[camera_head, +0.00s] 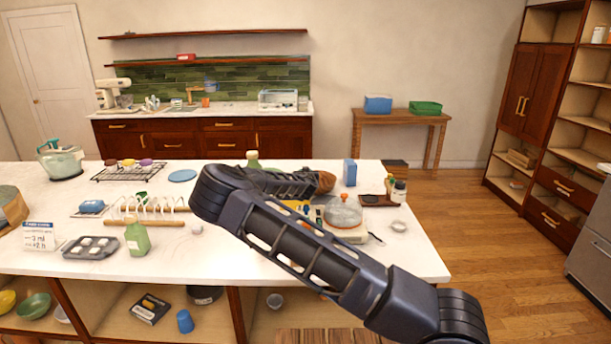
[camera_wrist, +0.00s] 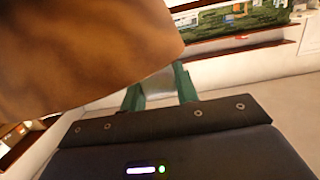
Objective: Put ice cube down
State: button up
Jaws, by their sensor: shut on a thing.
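In the wrist view, the green fingers of my gripper (camera_wrist: 160,85) are closed on a pale, see-through piece, the ice cube (camera_wrist: 156,86). Its outline is blurred. A large brown, blurred thing (camera_wrist: 80,45) fills the upper left of the wrist view, very close to the camera. In the head view, my arm reaches over the counter (camera_head: 395,262), and its end lies near a brown rounded thing (camera_head: 325,182). My fingers and the ice cube are hidden there. A dark tray (camera_head: 91,256) with several pale pieces sits at the counter's front left.
A pot with a clear lid and orange knob (camera_head: 345,213) stands right of my arm's end. A blue box (camera_head: 350,172) and small bottles (camera_head: 398,192) are nearby. A green bottle (camera_head: 137,238), a white-pronged rack (camera_head: 150,208) and a wire rack (camera_head: 130,172) stand left.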

jog(key=shift+f, duration=0.35)
jog(key=shift+f, duration=0.6)
jog(key=o, duration=1)
jog(key=shift+r, duration=0.4)
jog(key=shift+s+r, duration=0.25)
jog(key=shift+s, duration=0.1)
jog(key=shift+s+r, duration=0.15)
jog(key=shift+s, duration=1.1)
jog(key=shift+w+r, duration=0.1)
jog(key=shift+r, duration=3.45)
